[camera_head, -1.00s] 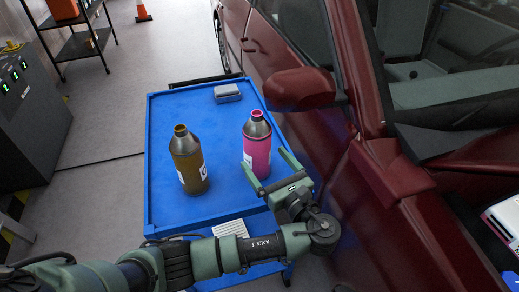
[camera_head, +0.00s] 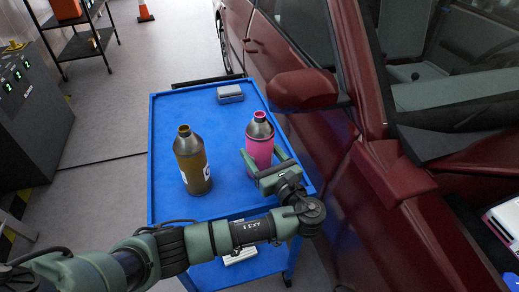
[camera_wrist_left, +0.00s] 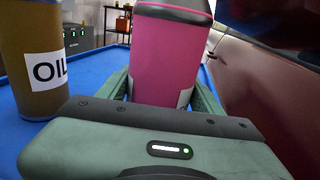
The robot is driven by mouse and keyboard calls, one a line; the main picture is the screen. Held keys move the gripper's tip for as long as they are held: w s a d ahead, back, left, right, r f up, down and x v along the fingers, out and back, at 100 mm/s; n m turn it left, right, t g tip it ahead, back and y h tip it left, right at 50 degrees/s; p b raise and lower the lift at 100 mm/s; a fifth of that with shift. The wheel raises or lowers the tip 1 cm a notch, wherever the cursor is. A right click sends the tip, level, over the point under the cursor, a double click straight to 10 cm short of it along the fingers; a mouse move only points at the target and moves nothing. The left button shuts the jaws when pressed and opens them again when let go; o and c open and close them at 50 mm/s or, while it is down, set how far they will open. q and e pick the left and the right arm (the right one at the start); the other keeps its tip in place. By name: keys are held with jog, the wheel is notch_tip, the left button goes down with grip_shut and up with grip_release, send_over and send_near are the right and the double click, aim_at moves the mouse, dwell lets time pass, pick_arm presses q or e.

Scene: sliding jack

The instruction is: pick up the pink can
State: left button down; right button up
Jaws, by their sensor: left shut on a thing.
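The pink can (camera_head: 259,148) stands upright on the blue cart (camera_head: 224,203), toward its right side. It has a dark shoulder and a pink cap ring. My left gripper (camera_head: 261,166) is shut on the pink can, one finger on each side of its body. In the left wrist view the pink can (camera_wrist_left: 168,60) fills the space between the green fingers (camera_wrist_left: 160,92). The can appears to rest on the cart top. My right gripper is not in view.
A brown bottle (camera_head: 191,163), labelled OIL in the left wrist view (camera_wrist_left: 31,65), stands left of the can. A small grey box (camera_head: 229,94) lies at the cart's far end. The dark red car (camera_head: 365,175) is close on the right, its mirror (camera_head: 301,90) near the cart.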

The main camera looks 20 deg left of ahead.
pick_arm(q)
jog(key=shift+r, duration=0.15)
jog(key=shift+r, duration=1.55)
send_near(260, 142)
jog(key=s+d+f, duration=0.2)
jog(key=d+f, duration=0.1)
jog(key=d, duration=0.1)
jog(key=shift+d+f, duration=0.2)
jog(key=shift+d, duration=0.1)
